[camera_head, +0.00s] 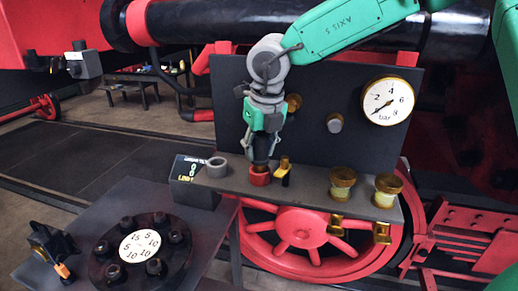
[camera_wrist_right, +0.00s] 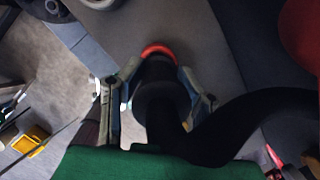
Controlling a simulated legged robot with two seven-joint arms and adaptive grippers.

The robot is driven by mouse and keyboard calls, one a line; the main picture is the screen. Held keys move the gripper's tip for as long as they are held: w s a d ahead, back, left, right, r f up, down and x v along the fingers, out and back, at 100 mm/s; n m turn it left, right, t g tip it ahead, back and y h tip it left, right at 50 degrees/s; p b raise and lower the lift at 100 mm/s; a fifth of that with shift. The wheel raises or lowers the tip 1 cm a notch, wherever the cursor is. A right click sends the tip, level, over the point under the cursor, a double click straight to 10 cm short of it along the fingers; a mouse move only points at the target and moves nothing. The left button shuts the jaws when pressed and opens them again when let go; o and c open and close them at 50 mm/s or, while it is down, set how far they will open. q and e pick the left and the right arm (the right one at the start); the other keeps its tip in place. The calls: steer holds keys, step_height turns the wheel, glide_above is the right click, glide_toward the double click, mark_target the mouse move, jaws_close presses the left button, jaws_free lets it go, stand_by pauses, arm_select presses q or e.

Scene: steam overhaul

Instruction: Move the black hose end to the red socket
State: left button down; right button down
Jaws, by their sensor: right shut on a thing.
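My right gripper (camera_head: 262,150) points down over the grey shelf and is shut on the black hose end (camera_head: 261,163). In the wrist view the black hose end (camera_wrist_right: 160,95) sits between the two fingers of the gripper (camera_wrist_right: 158,100). The red socket (camera_head: 260,176) is directly beneath the hose end. Its rim also shows as a red arc (camera_wrist_right: 158,49) past the hose end in the wrist view. The hose end's lower tip meets or overlaps the socket's opening; I cannot tell how deep it sits. My left gripper is not in view.
A grey socket (camera_head: 216,167) stands left of the red one on the shelf (camera_head: 318,192). A small brass valve (camera_head: 284,166) is close on the right, with two brass-capped cups (camera_head: 342,182) (camera_head: 387,188) farther along. A dark panel with a gauge (camera_head: 388,101) rises behind.

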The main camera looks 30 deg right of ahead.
steer(key=shift+f, duration=0.15)
steer(key=shift+f, duration=0.5)
steer(key=c, duration=1.1)
jaws_free()
steer(key=shift+o, duration=0.2)
steer(key=v, duration=1.2)
